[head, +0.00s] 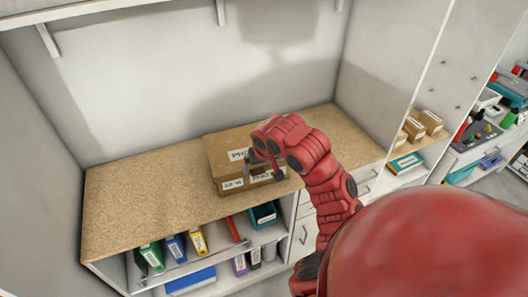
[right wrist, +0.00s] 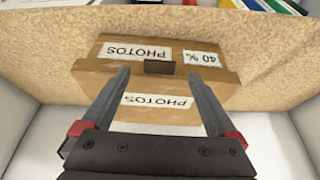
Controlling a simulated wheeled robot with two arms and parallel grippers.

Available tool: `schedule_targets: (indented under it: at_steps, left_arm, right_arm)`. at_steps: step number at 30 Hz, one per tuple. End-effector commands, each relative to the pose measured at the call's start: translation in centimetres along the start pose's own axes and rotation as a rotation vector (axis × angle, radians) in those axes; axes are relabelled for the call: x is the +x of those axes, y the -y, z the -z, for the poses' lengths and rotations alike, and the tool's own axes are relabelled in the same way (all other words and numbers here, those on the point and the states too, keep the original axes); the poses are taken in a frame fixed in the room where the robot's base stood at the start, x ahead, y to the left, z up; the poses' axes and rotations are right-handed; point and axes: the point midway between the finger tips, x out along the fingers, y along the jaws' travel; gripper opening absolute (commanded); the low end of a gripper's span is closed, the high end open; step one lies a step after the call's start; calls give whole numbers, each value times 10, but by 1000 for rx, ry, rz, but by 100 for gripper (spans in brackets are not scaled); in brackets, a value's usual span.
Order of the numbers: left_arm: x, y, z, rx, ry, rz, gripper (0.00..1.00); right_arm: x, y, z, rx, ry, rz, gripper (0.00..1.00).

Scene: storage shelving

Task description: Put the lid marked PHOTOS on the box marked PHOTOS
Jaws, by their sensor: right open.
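The cardboard box marked PHOTOS (right wrist: 112,68) stands on the counter, with PHOTOS and 40 % labels on its front. The brown lid marked PHOTOS (right wrist: 208,112) lies over its top; the lid also shows in the head view (head: 220,147). I cannot tell whether the lid is fully seated. My right gripper (head: 264,170) is at the front part of the lid. In the right wrist view its fingers (right wrist: 159,74) are apart, with the lid's label visible between them. Contact with the lid cannot be told. My left gripper is not in view.
The speckled counter (head: 140,205) is clear left of the box. Binders (head: 175,247) and a teal bin (head: 263,215) fill shelves below. Small cardboard boxes (head: 432,121) stand on a shelf at right. A wall closes the back.

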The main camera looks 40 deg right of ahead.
Motion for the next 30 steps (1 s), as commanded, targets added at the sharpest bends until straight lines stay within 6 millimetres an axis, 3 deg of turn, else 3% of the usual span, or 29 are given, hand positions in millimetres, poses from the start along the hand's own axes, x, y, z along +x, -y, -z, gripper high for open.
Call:
schedule_targets:
  at_steps: [1, 9, 12, 19, 30]
  left_arm:
    - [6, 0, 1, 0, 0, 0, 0]
    - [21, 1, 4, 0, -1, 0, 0]
    - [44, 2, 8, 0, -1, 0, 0]
    - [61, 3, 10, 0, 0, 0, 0]
    - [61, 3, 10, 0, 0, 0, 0]
  right_arm:
    - [-17, -2, 3, -1, -5, -6, 94]
    - [-88, -2, 3, 1, -4, -7, 94]
    - [-112, -1, 4, 1, 0, -4, 94]
    - [-135, 0, 1, 0, 1, -3, 94]
    - [-136, 0, -1, -1, 2, -1, 94]
